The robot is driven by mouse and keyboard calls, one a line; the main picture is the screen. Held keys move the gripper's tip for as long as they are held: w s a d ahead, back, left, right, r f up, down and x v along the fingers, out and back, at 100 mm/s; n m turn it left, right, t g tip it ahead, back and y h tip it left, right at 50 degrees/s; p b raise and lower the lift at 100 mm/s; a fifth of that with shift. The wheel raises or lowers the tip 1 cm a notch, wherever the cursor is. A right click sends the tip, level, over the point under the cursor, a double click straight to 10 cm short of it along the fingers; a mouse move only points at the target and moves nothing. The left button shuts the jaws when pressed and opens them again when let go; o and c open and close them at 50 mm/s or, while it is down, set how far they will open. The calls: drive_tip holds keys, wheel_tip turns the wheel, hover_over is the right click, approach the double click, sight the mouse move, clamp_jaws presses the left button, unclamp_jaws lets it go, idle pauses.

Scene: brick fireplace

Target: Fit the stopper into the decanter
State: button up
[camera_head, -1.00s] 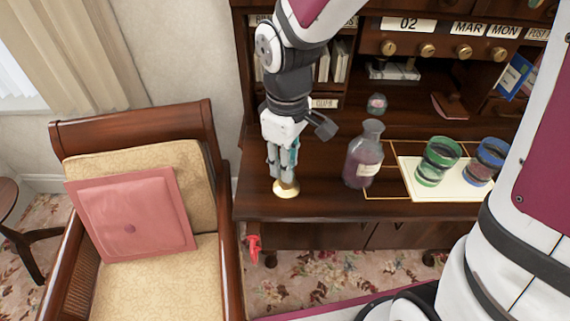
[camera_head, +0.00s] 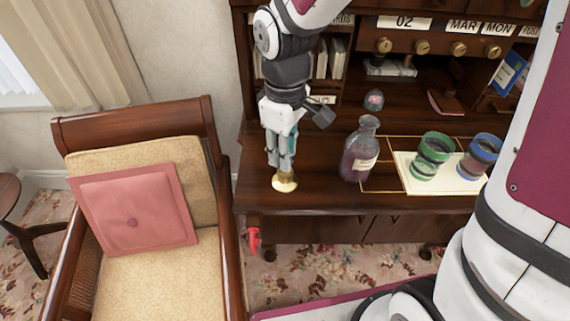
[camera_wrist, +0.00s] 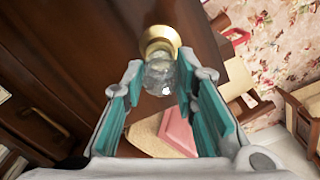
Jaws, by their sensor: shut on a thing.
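The decanter (camera_head: 360,155), a clear glass bottle with purple contents and a pale label, stands upright on the desk, its neck showing no stopper. My gripper (camera_head: 281,165) is left of it, pointing down near the desk's left front corner. It is shut on a clear glass knob, which I take to be the stopper (camera_wrist: 160,76), seen between the teal finger pads in the wrist view. A round brass piece (camera_head: 285,182) lies below the fingertips. I cannot tell whether it belongs to the stopper or is a separate holder, nor whether the stopper is lifted.
The dark wooden desk (camera_head: 325,190) is clear between my gripper and the decanter. A green glass (camera_head: 432,157) and a blue-rimmed glass (camera_head: 480,158) stand on a cream mat to the right. A small glass item (camera_head: 373,99) sits behind the decanter. An armchair (camera_head: 130,125) is at left.

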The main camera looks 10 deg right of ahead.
drive_tip(key=shift+r+p, duration=0.35)
drive_tip(key=shift+r, duration=0.25)
drive_tip(key=shift+r+p, duration=0.35)
drive_tip(key=shift+r, duration=0.1)
